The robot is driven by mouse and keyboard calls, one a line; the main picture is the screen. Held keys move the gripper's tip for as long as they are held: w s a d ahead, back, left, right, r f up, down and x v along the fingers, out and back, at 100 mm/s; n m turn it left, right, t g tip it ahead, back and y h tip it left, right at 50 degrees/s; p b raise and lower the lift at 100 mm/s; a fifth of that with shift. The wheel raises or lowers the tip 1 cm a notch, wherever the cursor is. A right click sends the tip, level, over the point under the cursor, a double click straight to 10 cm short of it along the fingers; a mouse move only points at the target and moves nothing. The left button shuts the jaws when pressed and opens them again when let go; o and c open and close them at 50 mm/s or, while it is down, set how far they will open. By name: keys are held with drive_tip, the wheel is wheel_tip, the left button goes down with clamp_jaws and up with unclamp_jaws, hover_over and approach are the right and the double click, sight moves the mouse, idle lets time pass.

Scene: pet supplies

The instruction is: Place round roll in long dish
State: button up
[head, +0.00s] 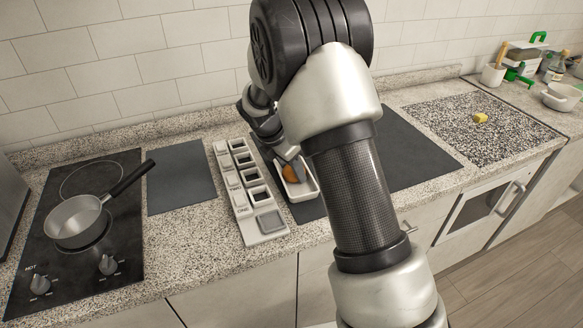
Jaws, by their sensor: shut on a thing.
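The round roll (291,174) is a small orange-brown ball at the tip of my gripper (289,168). My gripper is shut on the roll, and its fingers partly hide it. The long dish (304,191) is a white rectangular dish on the dark mat. The roll shows over the dish's far part; I cannot tell whether it touches the dish's bottom. My arm covers the area just right of the dish.
A white rack with several compartments (262,240) stands close left of the dish. A saucepan (78,221) sits on the black cooktop (38,254) at left. A yellow piece (480,118) lies on the speckled board at right. A grey mat (180,178) is bare.

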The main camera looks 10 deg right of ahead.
drive_tip(key=o, duration=1.1)
drive_tip(key=shift+o, duration=0.2)
drive_tip(key=p+v, duration=0.1)
drive_tip(key=v, duration=1.1)
drive_tip(key=s+d+r+m+y, duration=0.1)
drive_tip(key=s+d+r+m, duration=0.2)
drive_tip(key=s+r+m, duration=0.4)
drive_tip(key=s+d+r+m+t+y, duration=0.1)
drive_tip(key=s+r+m, duration=0.1)
drive_tip(key=s+m, duration=0.6)
drive_tip(key=s+r+m+t+y, duration=0.2)
drive_tip(key=s+m, duration=0.7)
drive_tip(key=s, duration=0.5)
drive_tip(key=shift+d+r, duration=0.4)
drive_tip(key=shift+r, duration=0.25)
